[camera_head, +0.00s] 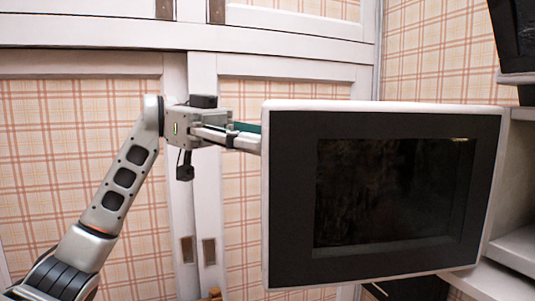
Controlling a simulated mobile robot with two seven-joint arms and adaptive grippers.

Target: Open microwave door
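The microwave door (290,200) fills the right half of the head view as a large panel with a white rim, a black frame and a dark window. My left gripper (243,138) reaches in from the left at the door's upper left edge. Its fingertips are hidden behind that edge, so I cannot tell whether they touch the door or what lies between them. A dark green strip shows beside the fingers. My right gripper is not in view.
White shelves (517,249) stand at the right, partly behind the door. A black object (515,40) is cut off at the upper right. White-framed plaid panels (90,140) stand behind my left arm.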

